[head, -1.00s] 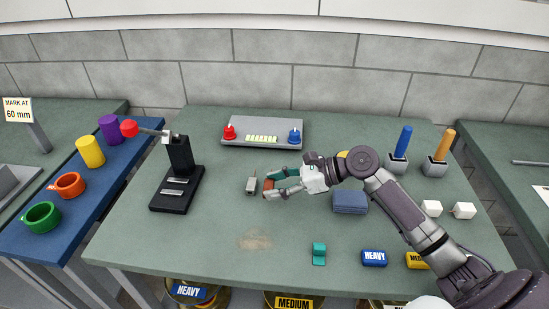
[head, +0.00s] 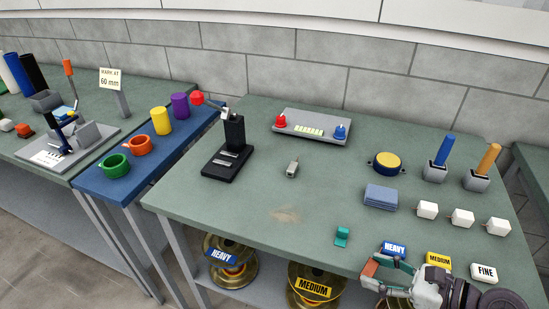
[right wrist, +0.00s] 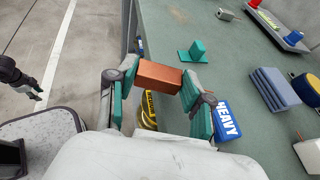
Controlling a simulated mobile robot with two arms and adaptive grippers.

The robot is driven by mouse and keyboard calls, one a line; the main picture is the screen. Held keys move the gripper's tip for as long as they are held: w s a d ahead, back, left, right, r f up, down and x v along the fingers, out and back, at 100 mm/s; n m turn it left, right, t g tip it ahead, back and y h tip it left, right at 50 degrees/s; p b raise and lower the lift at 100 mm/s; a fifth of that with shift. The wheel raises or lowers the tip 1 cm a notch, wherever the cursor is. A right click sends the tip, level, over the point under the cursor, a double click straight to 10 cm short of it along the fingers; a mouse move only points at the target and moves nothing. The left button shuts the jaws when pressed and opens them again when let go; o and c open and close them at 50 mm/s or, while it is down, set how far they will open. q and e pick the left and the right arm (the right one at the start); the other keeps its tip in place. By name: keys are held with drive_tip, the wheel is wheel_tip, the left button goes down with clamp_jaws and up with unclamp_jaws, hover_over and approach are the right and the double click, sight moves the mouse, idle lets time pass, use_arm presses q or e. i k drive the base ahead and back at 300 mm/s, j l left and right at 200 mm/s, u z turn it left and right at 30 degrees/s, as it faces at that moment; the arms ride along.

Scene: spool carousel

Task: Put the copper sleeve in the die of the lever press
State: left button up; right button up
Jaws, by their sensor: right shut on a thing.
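The copper sleeve (right wrist: 160,76) is a reddish-brown block-like piece between the teal-padded fingers of my right gripper (right wrist: 158,88), which is shut on it. In the head view the right gripper (head: 384,275) is at the table's front edge, lower right, and the sleeve (head: 370,267) shows at its tips. The lever press (head: 234,140) is black with a red-knobbed lever and stands at the table's left, well apart from the gripper. Pale metal parts show on its base; I cannot tell the die clearly. A dark gripper-like part (right wrist: 20,78), probably my left gripper, shows over the floor.
A teal block (head: 342,236) and the HEAVY label block (head: 394,249) lie near the right gripper. A small grey piece (head: 292,169) and a control box (head: 311,127) are farther back. Blue plates (head: 381,196) stand at right. The table middle is mostly clear.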

sight(225, 160)
drive_tip(key=i+j+z, duration=0.15)
drive_tip(key=j+z, duration=1.25)
drive_tip(key=j, duration=0.15)
drive_tip(key=k+j, duration=0.1)
drive_tip(key=j, duration=0.35)
drive_tip(key=j+z, duration=0.1)
drive_tip(key=j, duration=0.4)
drive_tip(key=k+j, duration=0.2)
drive_tip(key=j, duration=0.25)
drive_tip(key=k+j+z, duration=0.1)
drive_tip(key=j, duration=0.35)
drive_tip(key=k+j, duration=0.1)
drive_tip(key=j, duration=0.35)
drive_tip(key=k+j+z, duration=0.1)
drive_tip(key=j, duration=0.35)
